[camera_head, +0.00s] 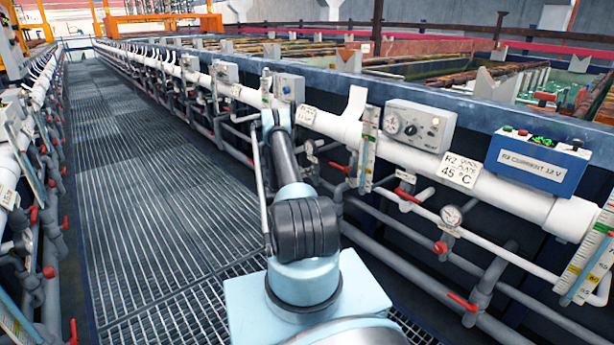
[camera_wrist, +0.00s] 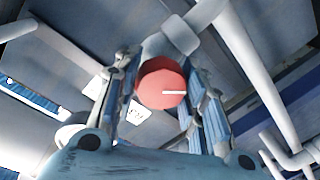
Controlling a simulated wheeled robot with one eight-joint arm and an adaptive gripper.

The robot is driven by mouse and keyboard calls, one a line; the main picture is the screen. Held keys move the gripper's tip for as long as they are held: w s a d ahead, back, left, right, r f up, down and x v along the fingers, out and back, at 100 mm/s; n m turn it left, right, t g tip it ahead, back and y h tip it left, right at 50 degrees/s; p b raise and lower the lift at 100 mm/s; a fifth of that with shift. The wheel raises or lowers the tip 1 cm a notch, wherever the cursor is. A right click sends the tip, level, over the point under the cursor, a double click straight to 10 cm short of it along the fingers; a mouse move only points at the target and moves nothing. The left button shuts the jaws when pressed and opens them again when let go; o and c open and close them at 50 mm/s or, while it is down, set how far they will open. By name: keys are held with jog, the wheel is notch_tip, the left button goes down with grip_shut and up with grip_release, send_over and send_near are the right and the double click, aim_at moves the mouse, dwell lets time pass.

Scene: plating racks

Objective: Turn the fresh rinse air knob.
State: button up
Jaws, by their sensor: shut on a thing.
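In the wrist view a round red knob (camera_wrist: 155,77) with a white pointer line sits between the two fingers of my gripper (camera_wrist: 163,90). The line lies nearly level and points to the right. The fingers are closed in on both sides of the knob. The knob is fixed on a pale pipe fitting (camera_wrist: 180,35) behind it. I cannot read any label on the knob. In the head view my arm reaches forward to the pipe rail, and the knob and the fingertips cannot be made out there.
A white pipe (camera_head: 490,188) runs along the tank side, with a dial box (camera_head: 420,125) and a blue current display (camera_head: 537,163) above it. Red-handled valves (camera_head: 462,302) and thinner pipes sit below. The grated walkway (camera_head: 150,190) at left is clear.

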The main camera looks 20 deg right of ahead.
jog(key=shift+w+a+n, duration=0.2)
jog(key=shift+n, duration=0.3)
jog(key=o, duration=1)
jog(key=shift+c, duration=0.2)
jog(key=shift+o, duration=0.6)
jog(key=shift+s+d, duration=0.1)
jog(key=v, duration=1.2)
